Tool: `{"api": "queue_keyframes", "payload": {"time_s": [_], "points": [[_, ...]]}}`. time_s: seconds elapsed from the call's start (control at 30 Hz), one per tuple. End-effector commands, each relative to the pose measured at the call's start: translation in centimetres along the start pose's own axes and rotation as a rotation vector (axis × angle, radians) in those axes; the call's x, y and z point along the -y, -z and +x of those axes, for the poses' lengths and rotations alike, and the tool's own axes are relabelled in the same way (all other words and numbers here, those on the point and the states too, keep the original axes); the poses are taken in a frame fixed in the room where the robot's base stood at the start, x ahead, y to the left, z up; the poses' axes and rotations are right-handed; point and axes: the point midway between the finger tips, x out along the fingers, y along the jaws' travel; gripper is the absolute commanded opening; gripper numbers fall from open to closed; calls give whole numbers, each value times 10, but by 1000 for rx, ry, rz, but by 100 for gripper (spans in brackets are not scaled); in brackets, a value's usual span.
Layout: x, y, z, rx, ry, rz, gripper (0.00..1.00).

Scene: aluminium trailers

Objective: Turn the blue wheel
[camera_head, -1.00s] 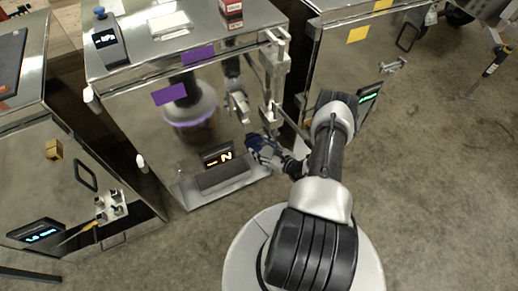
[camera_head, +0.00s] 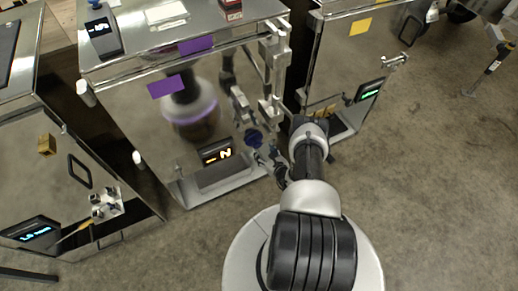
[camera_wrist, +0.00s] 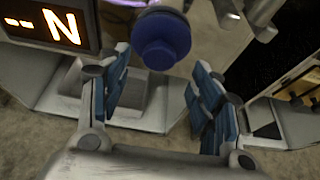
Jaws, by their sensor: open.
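The blue wheel (camera_head: 254,138) sits low on the right side of the middle trailer's front (camera_head: 150,125), right of a lit display (camera_head: 216,152). In the wrist view the blue wheel (camera_wrist: 161,40) is at the top centre, round with a stepped hub. My gripper (camera_wrist: 160,95) is open, its blue-padded fingers apart. The wheel appears above and beyond the gap between the fingertips, with no visible contact. In the head view my gripper (camera_head: 268,160) is just below and right of the wheel; its fingers are small and partly hard to make out there.
The display (camera_wrist: 50,25) shows an orange N. A metal latch assembly (camera_head: 272,75) runs along the middle trailer's right edge above the wheel. A right trailer (camera_head: 340,60) and a left trailer (camera_head: 60,150) stand close by. Open floor (camera_head: 430,200) lies to the right.

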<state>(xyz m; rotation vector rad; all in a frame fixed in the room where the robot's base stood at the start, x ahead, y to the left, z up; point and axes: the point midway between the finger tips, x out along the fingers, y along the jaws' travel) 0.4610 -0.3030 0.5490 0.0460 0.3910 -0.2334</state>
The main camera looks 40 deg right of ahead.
Motion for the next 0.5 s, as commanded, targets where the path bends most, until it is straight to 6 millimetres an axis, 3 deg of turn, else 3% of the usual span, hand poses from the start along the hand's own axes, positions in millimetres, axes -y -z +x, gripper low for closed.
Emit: {"api": "queue_keyframes", "payload": {"time_s": [0.2,0.5], "points": [[-1,2,42,3,-2,-2,58],[0,0,61,0,0,0,58]]}}
